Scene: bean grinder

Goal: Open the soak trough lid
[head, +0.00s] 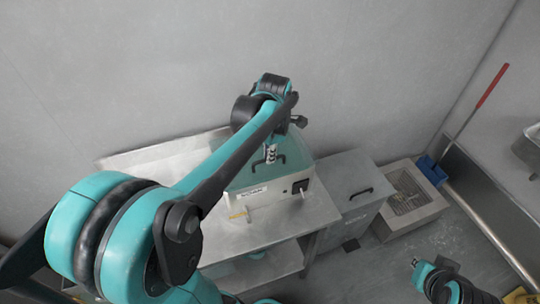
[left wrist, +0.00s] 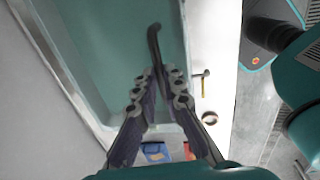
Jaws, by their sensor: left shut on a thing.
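A white box (head: 270,195) with a dark switch panel and a label too small to read stands on the metal table. Its translucent teal lid (head: 298,168) has a black handle, and the lid also fills the upper part of the left wrist view (left wrist: 95,50). My left gripper (head: 270,153) is over the lid from above. In the left wrist view its fingers (left wrist: 163,80) are shut on the black handle (left wrist: 154,42). I cannot tell whether the lid is raised at all.
A grey metal bin (head: 352,212) with a black lid handle (head: 362,192) stands right of the table (head: 235,235). A grated box (head: 410,200) is beyond it. A red-handled broom (head: 472,115) leans in the corner. The wall is close behind the table.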

